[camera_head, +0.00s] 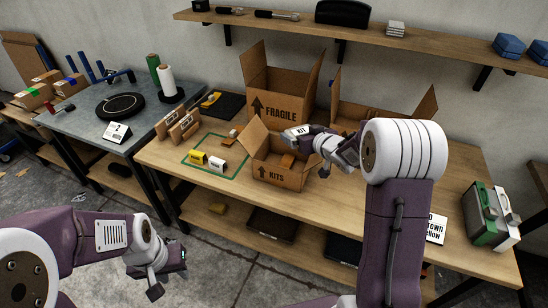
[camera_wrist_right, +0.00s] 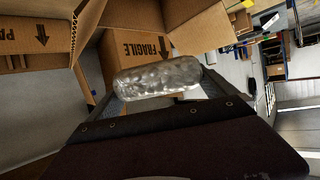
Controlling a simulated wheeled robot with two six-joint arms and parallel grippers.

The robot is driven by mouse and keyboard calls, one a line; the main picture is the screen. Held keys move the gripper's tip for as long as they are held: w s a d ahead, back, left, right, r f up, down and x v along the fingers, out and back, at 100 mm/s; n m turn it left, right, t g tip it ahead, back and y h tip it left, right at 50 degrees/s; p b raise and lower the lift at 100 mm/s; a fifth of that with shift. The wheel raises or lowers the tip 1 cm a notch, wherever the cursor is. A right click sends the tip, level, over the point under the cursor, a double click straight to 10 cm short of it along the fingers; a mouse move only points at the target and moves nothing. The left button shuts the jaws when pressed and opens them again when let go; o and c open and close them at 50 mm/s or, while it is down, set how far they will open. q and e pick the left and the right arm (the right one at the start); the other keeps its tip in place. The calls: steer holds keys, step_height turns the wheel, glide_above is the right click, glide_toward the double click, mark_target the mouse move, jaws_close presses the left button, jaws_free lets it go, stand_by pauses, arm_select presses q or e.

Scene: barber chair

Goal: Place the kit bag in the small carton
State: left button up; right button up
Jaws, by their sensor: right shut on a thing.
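A grey-silver kit bag with a KIT label (camera_head: 296,131) is in my right gripper (camera_head: 310,137), held above the back of the small carton. In the right wrist view the bag (camera_wrist_right: 157,80) is a shiny, crinkled pouch across the fingers. The small open carton marked KITS (camera_head: 268,176) stands on the bench with its flaps up, and a brown item (camera_head: 287,160) shows inside it. My left gripper (camera_head: 168,272) hangs empty in front of the bench, low at the left, with its fingers apart.
A taller FRAGILE carton (camera_head: 282,108) stands behind, another open carton (camera_head: 385,112) to its right. A green outline (camera_head: 190,164) left of the small carton holds yellow and white packs (camera_head: 207,160). A shelf (camera_head: 285,22) runs above.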

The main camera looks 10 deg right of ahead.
steer(key=shift+w+r, duration=0.1)
steer(key=shift+r, duration=0.05)
steer(key=shift+s+a+b, duration=0.25)
steer(key=shift+b, duration=0.05)
arm_select(q)
steer(key=shift+s+d+f+b, duration=0.1)
steer(key=shift+s+f+b, duration=0.15)
steer(key=shift+f+b, duration=0.35)
steer(key=shift+s+d+f+b, duration=0.1)
steer(key=shift+s+f+b, duration=0.1)
steer(key=shift+f+b, duration=0.35)
arm_select(e)
steer(key=w+a+f, duration=0.5)
steer(key=w+f, duration=0.4)
steer(key=f, duration=0.1)
steer(key=shift+w+a+f, duration=0.15)
steer(key=shift+f, duration=0.05)
arm_select(q)
steer(key=shift+a+f, duration=0.1)
arm_select(e)
steer(key=shift+f, duration=0.1)
